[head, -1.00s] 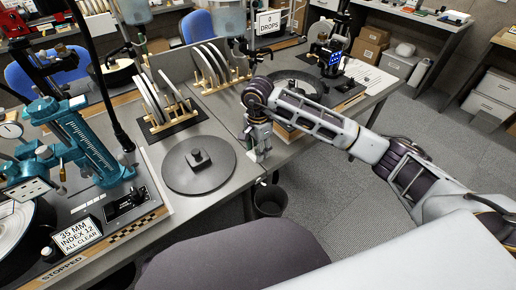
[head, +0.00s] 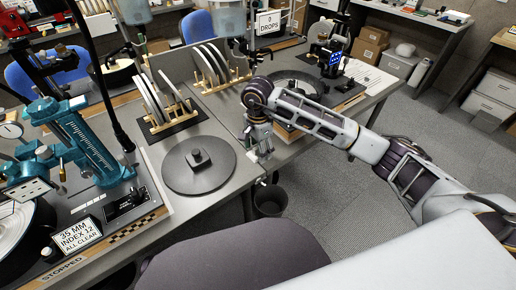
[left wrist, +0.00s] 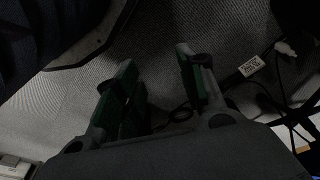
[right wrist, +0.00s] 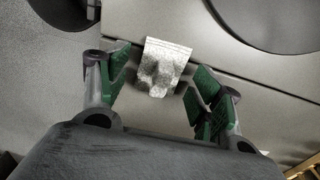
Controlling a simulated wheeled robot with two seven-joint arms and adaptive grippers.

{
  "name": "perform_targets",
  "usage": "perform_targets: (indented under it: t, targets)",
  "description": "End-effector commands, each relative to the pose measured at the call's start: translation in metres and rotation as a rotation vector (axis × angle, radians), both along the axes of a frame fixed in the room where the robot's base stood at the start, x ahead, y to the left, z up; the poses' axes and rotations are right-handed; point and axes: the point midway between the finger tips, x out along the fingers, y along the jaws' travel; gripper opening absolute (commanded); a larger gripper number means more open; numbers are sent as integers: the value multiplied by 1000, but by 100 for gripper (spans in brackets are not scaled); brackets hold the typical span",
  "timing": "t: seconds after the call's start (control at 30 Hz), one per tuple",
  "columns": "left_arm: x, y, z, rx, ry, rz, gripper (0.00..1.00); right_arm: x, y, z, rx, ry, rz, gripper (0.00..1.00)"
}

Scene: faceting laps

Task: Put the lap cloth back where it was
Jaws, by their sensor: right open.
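The lap cloth (right wrist: 165,65) is a small, crumpled, silvery-grey piece lying across a seam or edge of the grey bench in the right wrist view. In the head view a small pale patch of it (head: 252,155) shows beside my right gripper (head: 265,154). My right gripper also shows in its wrist view (right wrist: 163,75); it is open, fingers apart, with the cloth between and beyond the fingertips. I cannot tell whether they touch it. My left gripper (left wrist: 158,70) is open and empty over the carpet in the left wrist view, and out of the head view.
A dark round lap plate (head: 198,168) lies on the bench left of my right gripper. Racks of upright discs (head: 163,105) stand behind it. A teal faceting machine (head: 85,140) is at the left. A waste bin (head: 270,201) stands on the floor below the bench edge.

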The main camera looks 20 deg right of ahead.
Motion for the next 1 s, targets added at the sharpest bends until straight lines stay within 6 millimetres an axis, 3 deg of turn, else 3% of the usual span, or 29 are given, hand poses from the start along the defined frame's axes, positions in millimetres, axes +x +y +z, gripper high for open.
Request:
perform_targets:
  t: [0.7,1.0]
  targets:
    - [-7,6,-44,8,-6,11,40,1,0,96,0,-3,1,66]
    - [-2,9,-54,13,-22,12,40,1,0,118,1,-2,0,66]
